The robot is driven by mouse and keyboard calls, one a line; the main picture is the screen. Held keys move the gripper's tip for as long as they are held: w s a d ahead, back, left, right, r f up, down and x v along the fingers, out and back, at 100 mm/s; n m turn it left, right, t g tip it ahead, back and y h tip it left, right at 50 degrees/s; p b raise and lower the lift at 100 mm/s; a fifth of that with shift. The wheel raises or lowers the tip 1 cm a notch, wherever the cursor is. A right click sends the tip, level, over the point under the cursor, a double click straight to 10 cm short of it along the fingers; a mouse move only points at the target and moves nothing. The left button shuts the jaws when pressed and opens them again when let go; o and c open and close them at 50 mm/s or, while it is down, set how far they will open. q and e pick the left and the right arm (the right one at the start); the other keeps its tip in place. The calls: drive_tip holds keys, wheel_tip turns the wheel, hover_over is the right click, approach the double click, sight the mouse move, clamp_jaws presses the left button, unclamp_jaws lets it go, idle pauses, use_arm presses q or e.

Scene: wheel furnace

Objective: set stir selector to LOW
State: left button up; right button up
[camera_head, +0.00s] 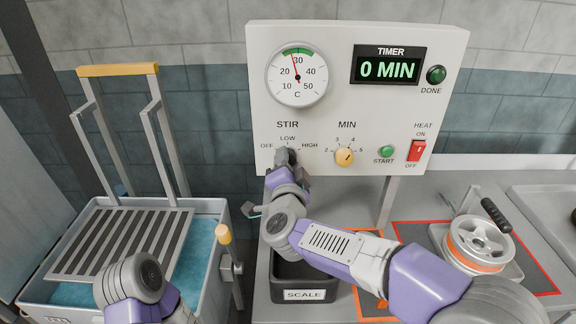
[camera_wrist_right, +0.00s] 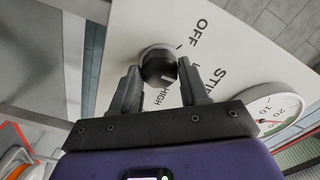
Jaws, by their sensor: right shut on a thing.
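The stir selector is a dark round knob on the white control panel (camera_head: 375,108). In the head view my right gripper (camera_head: 287,158) covers most of it, below the LOW label and between OFF and HIGH. In the right wrist view the black stir knob (camera_wrist_right: 157,62) sits between the two fingers of my right gripper (camera_wrist_right: 160,82), which is shut on it. I cannot make out which mark the knob points to. My left arm shows at the lower left of the head view, but its gripper is not in view.
The yellow MIN knob (camera_head: 344,157), green START button (camera_head: 387,152) and red HEAT switch (camera_head: 417,150) are right of the selector. A blue-water tank (camera_head: 213,262) with a rack stands left.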

idle(0.3)
drive_tip(key=o, duration=1)
drive_tip(key=shift+o, duration=0.2)
drive_tip(key=shift+s, duration=0.1)
drive_tip(key=s, duration=0.7)
drive_tip(key=shift+s+p, duration=0.2)
drive_tip(key=shift+p, duration=0.15)
